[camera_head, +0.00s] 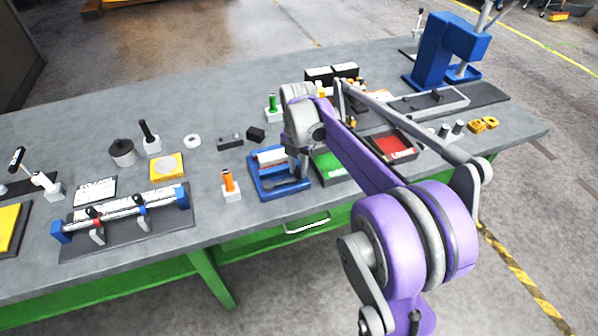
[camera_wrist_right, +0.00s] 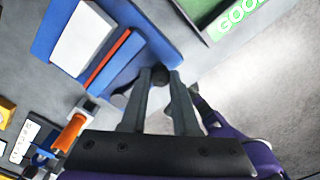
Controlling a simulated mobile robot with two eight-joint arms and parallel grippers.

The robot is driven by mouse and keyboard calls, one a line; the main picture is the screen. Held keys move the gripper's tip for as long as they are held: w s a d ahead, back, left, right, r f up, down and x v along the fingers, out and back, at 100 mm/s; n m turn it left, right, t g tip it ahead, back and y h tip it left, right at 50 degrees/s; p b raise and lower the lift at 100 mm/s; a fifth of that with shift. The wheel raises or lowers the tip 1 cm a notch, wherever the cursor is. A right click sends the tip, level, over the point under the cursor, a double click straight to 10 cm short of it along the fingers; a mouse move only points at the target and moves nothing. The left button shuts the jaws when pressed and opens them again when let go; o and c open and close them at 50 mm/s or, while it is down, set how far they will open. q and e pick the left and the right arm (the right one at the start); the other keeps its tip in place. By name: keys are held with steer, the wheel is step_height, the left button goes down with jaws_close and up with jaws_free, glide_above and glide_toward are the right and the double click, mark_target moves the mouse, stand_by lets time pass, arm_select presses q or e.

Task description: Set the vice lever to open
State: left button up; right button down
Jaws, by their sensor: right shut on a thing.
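The blue vice (camera_head: 264,188) sits near the front edge of the grey workbench, with a pale block and a red strip between its jaws. In the right wrist view, the vice (camera_wrist_right: 150,40) lies just beyond my fingers. My right gripper (camera_head: 298,174) reaches down at the right side of the vice. In the wrist view, my right gripper (camera_wrist_right: 160,80) is closed around the dark round end of the vice lever (camera_wrist_right: 160,73). The fingers hide most of the lever, so its angle is hard to tell. My left gripper is not in view.
A green tray (camera_wrist_right: 243,14) marked GOOD stands right beside the vice, and a red tray (camera_head: 398,151) is farther right. An orange-handled tool (camera_head: 228,182) in a white block stands left of the vice. A blue press (camera_head: 437,50) stands at the back right.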

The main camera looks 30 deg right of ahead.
steer(key=shift+w+d+n, duration=0.1)
steer(key=shift+w+n, duration=0.25)
steer(key=shift+n, duration=0.15)
steer(key=c, duration=0.7)
jaws_free()
steer(key=shift+o, duration=0.2)
steer(key=shift+r, duration=0.1)
step_height(320, 180, up, 11)
steer(key=shift+p, duration=0.35)
steer(key=shift+f, duration=0.2)
